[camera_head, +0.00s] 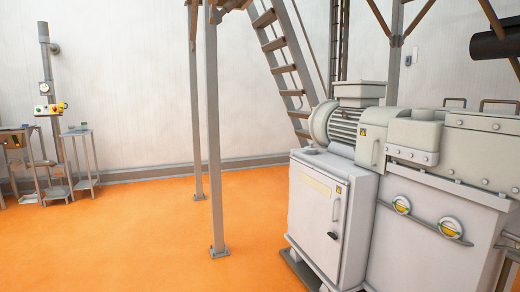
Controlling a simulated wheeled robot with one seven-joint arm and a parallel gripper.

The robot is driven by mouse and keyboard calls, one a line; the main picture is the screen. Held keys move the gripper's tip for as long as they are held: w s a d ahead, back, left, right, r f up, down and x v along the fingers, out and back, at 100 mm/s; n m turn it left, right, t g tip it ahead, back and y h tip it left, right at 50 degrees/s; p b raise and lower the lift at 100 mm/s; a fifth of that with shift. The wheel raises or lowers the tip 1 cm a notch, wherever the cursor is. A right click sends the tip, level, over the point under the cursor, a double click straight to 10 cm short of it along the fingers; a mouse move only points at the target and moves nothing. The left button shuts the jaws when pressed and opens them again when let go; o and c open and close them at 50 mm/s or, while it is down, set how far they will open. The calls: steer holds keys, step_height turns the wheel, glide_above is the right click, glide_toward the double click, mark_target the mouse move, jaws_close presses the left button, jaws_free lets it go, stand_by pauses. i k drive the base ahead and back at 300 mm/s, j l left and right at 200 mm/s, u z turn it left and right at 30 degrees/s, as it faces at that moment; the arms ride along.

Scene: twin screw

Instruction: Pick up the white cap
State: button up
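I cannot make out a white cap for certain in the head view. A small pale round piece (310,150) sits on the top left of the white machine cabinet (318,215), beside the motor; it is too small to tell whether it is a cap. My gripper is not in view.
A large grey machine (425,215) with a motor (345,122) fills the right side. Steel posts (215,150) and a stair (285,70) stand in the middle. Small metal stands (80,160) are at the far left. The orange floor (120,240) is clear at front left.

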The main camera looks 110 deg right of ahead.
mark_target(311, 150)
steer(key=k+l+z, duration=0.1)
steer(key=z, duration=1.8)
steer(key=i+l, duration=0.2)
steer(key=l, duration=0.25)
steer(key=i+l+z, duration=0.1)
steer(key=i+l, duration=0.15)
steer(key=l, duration=0.25)
steer(key=i+l+z, duration=0.1)
steer(key=l, duration=0.35)
steer(key=i+l, duration=0.35)
steer(key=i+l+z, duration=0.1)
steer(key=i+l, duration=0.15)
steer(key=l, duration=0.25)
steer(key=i+l, duration=0.25)
steer(key=l, duration=0.15)
steer(key=i+l, duration=0.25)
steer(key=l, duration=0.2)
steer(key=i+l, duration=0.25)
steer(key=l, duration=0.15)
